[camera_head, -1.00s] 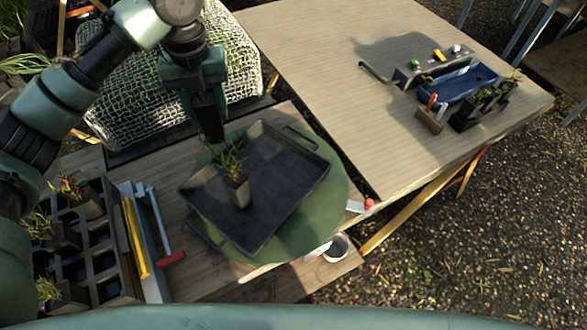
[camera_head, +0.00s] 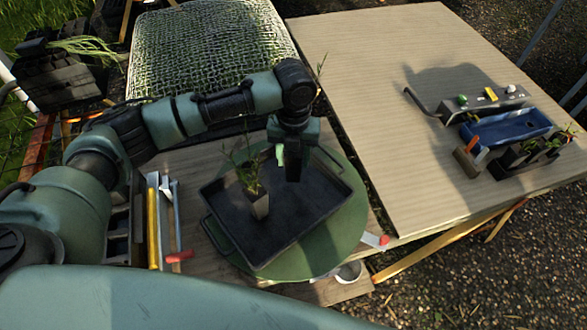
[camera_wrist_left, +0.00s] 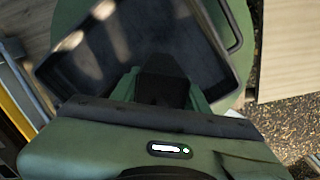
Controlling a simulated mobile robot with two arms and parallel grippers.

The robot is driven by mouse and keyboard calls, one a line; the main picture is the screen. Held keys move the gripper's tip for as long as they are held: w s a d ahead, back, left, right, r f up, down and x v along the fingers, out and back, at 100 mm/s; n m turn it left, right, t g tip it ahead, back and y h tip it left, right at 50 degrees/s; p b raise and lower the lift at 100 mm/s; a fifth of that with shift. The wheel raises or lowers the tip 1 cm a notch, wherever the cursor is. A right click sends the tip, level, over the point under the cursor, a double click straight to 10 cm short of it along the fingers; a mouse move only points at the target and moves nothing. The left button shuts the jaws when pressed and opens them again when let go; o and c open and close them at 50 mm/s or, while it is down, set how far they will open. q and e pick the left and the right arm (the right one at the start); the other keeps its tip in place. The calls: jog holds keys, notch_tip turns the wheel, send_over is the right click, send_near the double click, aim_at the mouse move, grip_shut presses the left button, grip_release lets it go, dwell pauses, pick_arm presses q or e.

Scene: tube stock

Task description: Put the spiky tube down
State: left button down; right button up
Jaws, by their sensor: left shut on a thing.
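My left gripper (camera_head: 290,152) points down over the right part of the dark tray (camera_head: 310,205). It is shut on a dark tube, the spiky tube (camera_head: 293,173), which also shows between the green fingers in the left wrist view (camera_wrist_left: 163,82). Its plant is mostly hidden by my wrist; a thin sprig shows beside the wrist. I cannot tell whether the tube's bottom touches the tray floor. Another planted tube (camera_head: 260,205) stands in the tray, left of the gripper. My right gripper is not in view.
The tray rests on a round green plate (camera_head: 338,243). A yellow bar (camera_head: 152,228) and a red-ended tool (camera_head: 178,257) lie to its left.

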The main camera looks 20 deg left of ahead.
aim_at(293, 172)
pick_arm(q)
jog(key=shift+f, duration=0.9)
notch_tip(293, 172, down, 4)
jog(key=shift+f+p, duration=0.1)
jog(key=shift+p, duration=0.3)
jog(key=shift+f, duration=0.1)
jog(key=shift+f, duration=0.2)
jog(key=c, duration=0.7)
grip_release()
jog(key=shift+c, duration=0.2)
jog(key=shift+r, duration=0.15)
